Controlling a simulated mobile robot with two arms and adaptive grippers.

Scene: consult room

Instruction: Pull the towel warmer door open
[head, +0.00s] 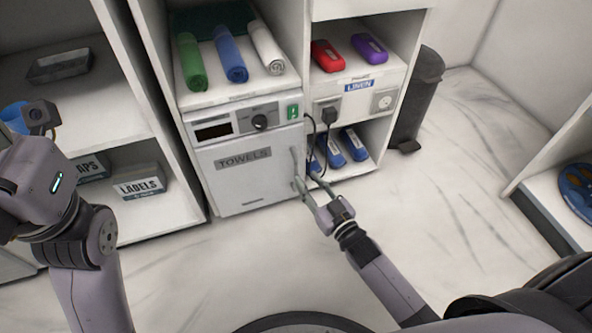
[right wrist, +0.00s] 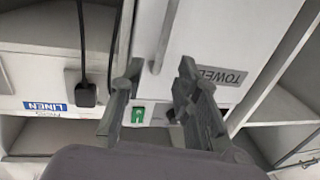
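The towel warmer (head: 248,168) is a white cabinet with a grey TOWELS label on its door, which looks shut. Its vertical door handle (head: 294,160) is at the door's right edge. My right gripper (head: 308,184) is open at the lower part of the handle. In the right wrist view, the handle (right wrist: 166,32) runs down between the spread fingers of the gripper (right wrist: 160,85); I cannot tell whether either finger touches it. My left arm is at the left of the head view, and its fingers cannot be made out.
Rolled green, blue and white towels (head: 230,56) lie on the shelf above. A socket panel with a black plug and hanging cord (head: 324,125) is right of the door. A dark bin (head: 415,100) stands farther right. The floor in front is clear.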

